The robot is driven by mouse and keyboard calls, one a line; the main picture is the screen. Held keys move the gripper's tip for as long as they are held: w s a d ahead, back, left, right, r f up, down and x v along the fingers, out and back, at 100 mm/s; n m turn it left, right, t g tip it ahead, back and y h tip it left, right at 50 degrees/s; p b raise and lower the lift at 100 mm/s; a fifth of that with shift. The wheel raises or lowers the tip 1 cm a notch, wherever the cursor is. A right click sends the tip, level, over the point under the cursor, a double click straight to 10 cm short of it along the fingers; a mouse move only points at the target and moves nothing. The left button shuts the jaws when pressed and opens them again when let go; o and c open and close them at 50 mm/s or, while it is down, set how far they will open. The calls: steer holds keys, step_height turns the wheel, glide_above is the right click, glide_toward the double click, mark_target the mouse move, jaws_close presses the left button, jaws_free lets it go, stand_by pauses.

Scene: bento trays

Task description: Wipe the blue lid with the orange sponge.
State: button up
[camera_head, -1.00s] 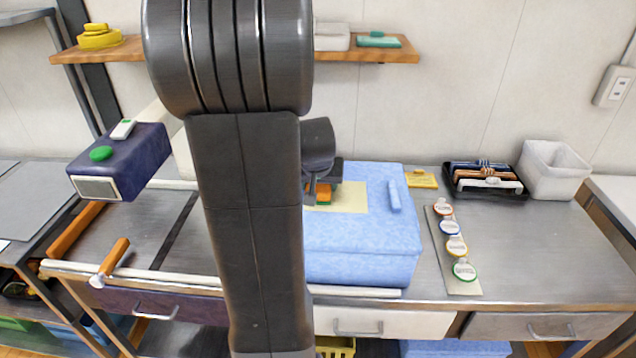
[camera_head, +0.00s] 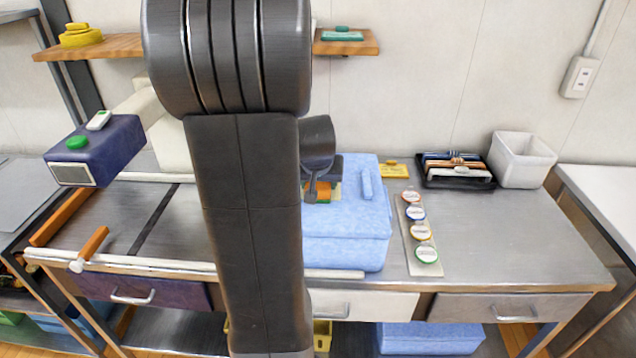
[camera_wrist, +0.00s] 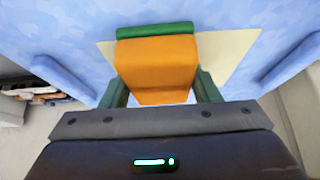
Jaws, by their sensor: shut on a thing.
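The light blue lid (camera_head: 345,214) tops a large blue box on the steel counter, partly hidden on its left by my arm. A pale yellow patch lies on it, seen in the wrist view (camera_wrist: 228,52). My gripper (camera_head: 322,190) is shut on the orange sponge (camera_wrist: 157,66), which has a green layer along its far edge. The sponge is over the pale patch, at or very near the lid's top; exact contact cannot be told. A raised blue handle (camera_head: 367,185) stands to the right of the gripper.
A strip with several round labelled pots (camera_head: 415,232) lies right of the box. Behind are a yellow piece (camera_head: 394,171), a black tray (camera_head: 455,183) and a white bin (camera_head: 521,160). A purple device (camera_head: 95,150) stands left. The counter's right part is clear.

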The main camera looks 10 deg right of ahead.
steer(key=r, duration=0.1)
steer(key=r+p, duration=0.1)
steer(key=shift+s+d+r, duration=0.1)
steer(key=shift+d+r, duration=0.15)
steer(key=shift+r, duration=0.05)
steer(key=shift+a+r+p, duration=0.2)
steer(key=shift+r+p, duration=0.45)
steer(key=shift+p, duration=0.1)
steer(key=shift+r+p, duration=1.45)
steer(key=shift+r, duration=0.6)
